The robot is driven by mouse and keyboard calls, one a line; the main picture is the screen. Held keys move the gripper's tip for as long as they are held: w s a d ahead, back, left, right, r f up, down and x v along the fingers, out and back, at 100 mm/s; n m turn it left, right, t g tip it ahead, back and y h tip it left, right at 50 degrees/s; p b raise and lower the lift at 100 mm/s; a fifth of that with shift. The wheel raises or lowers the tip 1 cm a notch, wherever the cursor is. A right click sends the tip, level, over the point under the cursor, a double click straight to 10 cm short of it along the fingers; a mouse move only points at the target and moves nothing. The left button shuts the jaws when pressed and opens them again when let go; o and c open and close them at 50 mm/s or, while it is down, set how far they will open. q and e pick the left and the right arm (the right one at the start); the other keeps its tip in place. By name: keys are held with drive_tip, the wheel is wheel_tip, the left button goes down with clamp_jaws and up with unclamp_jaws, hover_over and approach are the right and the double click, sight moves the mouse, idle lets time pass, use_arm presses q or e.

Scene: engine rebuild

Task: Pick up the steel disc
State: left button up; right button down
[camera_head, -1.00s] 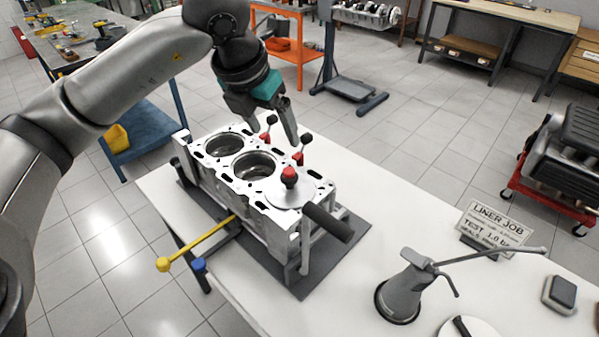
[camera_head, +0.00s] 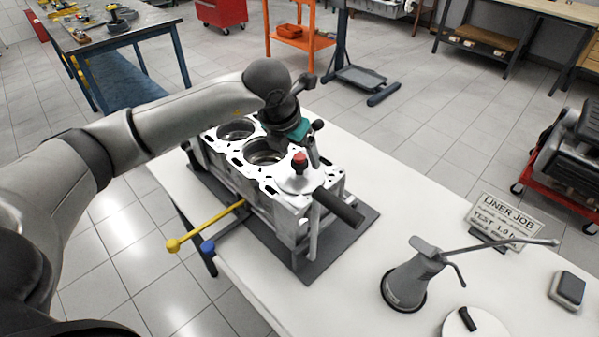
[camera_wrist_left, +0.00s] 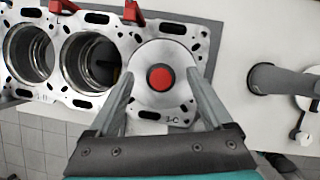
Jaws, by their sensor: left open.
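The steel disc (camera_head: 293,184) is a flat grey plate with a red knob. It lies on top of the engine block (camera_head: 252,207), over the bore at the near right end. In the left wrist view the disc (camera_wrist_left: 160,52) lies between the two fingers, its red knob midway between them. My left gripper (camera_head: 311,157) is open and empty, tilted down just behind the disc in the head view; in the wrist view it also shows, one finger on each side (camera_wrist_left: 160,76). I cannot tell whether the fingers touch the disc. My right gripper is not in view.
Two open bores lie left of the disc. Red clamps (camera_wrist_left: 134,11) stand along the block's edge. A black-gripped bar (camera_head: 339,208) and a yellow-ended rod (camera_head: 205,227) stick out. A grey lever tool (camera_head: 406,285), a sign (camera_head: 503,222) and a white round piece (camera_head: 484,326) occupy the bench's right.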

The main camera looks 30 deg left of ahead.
use_arm(q)
drive_tip(key=shift+w+f, duration=0.25)
drive_tip(key=shift+f, duration=0.4)
clamp_jaws()
drive_tip(key=shift+r, duration=0.15)
idle(0.8)
